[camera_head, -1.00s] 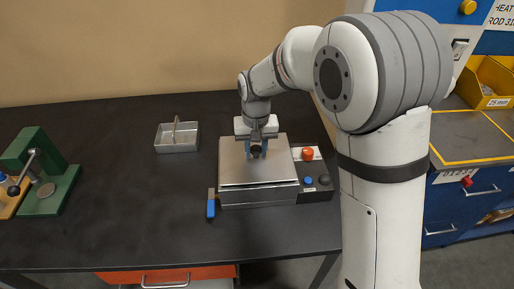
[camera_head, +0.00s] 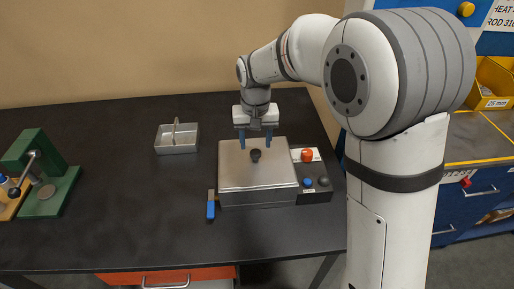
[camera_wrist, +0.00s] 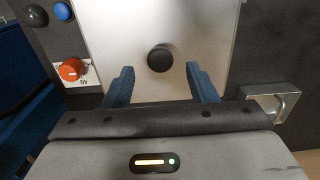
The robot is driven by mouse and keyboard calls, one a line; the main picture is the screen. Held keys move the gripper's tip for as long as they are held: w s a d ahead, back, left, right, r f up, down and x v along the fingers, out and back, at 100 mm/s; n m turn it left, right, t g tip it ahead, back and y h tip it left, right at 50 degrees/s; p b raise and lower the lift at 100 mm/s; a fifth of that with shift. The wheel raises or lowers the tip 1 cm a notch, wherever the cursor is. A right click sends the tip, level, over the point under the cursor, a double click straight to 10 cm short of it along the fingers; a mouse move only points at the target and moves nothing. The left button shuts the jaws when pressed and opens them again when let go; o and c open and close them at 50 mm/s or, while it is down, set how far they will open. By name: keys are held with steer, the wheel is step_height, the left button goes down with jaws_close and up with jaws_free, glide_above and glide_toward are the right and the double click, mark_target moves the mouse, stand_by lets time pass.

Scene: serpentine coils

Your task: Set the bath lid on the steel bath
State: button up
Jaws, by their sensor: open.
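The steel bath (camera_head: 258,199) stands on the dark bench in the head view. The flat grey bath lid (camera_head: 240,172) lies over its top, with a round black knob (camera_head: 256,155) in the middle. In the wrist view the lid (camera_wrist: 180,25) and its knob (camera_wrist: 160,59) show from above. My gripper (camera_head: 256,142) is open and empty behind the knob, apart from it. In the wrist view the two blue fingers (camera_wrist: 160,80) are spread wide, with the knob beyond and between them. Whether the lid is fully seated all round cannot be told.
A control panel with a red knob (camera_head: 307,155) and a blue button (camera_head: 308,182) adjoins the bath's right side.

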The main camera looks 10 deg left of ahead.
mark_target(256, 153)
step_height(256, 153, up, 9)
steer(key=s+d+r, duration=0.1)
steer(key=s+d, duration=0.3)
steer(key=d, duration=0.5)
steer(key=s+d+f+m+t, duration=0.2)
steer(key=s+d+f+t, duration=0.1)
steer(key=s+d, duration=1.2)
steer(key=shift+s+d+f+m, duration=0.3)
steer(key=shift+f+m, duration=0.1)
steer(key=shift+f, duration=0.2)
